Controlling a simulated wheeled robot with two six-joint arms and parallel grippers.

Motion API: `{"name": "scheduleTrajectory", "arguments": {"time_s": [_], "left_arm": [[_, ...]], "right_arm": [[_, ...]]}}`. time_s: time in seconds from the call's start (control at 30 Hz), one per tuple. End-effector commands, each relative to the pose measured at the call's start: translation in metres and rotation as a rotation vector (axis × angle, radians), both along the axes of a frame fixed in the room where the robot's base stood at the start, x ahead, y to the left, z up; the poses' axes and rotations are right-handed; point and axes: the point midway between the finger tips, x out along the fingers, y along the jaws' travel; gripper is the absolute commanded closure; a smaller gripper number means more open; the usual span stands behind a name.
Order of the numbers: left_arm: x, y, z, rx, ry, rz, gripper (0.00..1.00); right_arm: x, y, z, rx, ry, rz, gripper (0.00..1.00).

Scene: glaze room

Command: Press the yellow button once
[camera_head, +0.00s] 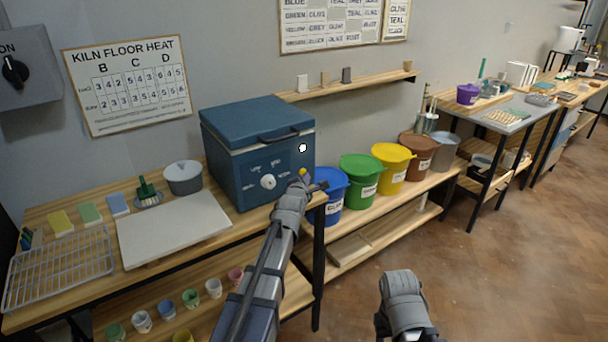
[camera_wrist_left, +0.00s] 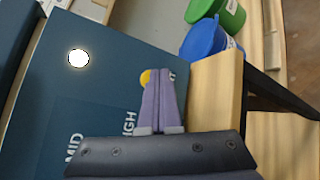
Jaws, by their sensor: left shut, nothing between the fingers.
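The yellow button (camera_head: 302,171) is on the front of the blue kiln (camera_head: 225,150), near its right edge. My left gripper (camera_head: 318,186) is right by it, and its arm hides part of the kiln front. In the left wrist view the yellow button (camera_wrist_left: 145,77) peeks out beside the tips of my purple fingers (camera_wrist_left: 161,72), which are shut and empty and partly cover it. I cannot tell whether the fingers touch the button. Part of my right arm shows at the bottom of the head view, but its fingers do not.
The kiln front also has a dial (camera_head: 268,182) and a round white lamp (camera_head: 302,148). To its right, several lidded buckets stand on a low shelf, a blue one (camera_head: 330,195) nearest. A white slab (camera_head: 172,228) and a wire rack (camera_head: 60,268) lie on the bench to the left.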

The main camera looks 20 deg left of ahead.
Motion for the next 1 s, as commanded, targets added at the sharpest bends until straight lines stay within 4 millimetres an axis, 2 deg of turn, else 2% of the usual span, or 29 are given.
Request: {"name": "scheduleTrajectory", "arguments": {"time_s": [0.23,0.63,1.0], "left_arm": [[-0.008,-0.01,0.0,0.001,0.0,-0.002,1.0],[-0.011,-0.014,0.0,0.0,0.0,-0.001,1.0],[-0.033,-0.041,0.0,0.0,0.001,-0.003,1.0]], "right_arm": [[0.0,0.0,0.0,0.0,0.0,0.0,0.5],[0.0,0.0,0.0,0.0,0.0,0.0,0.5],[0.0,0.0,0.0,0.0,0.0,0.0,0.5]]}}
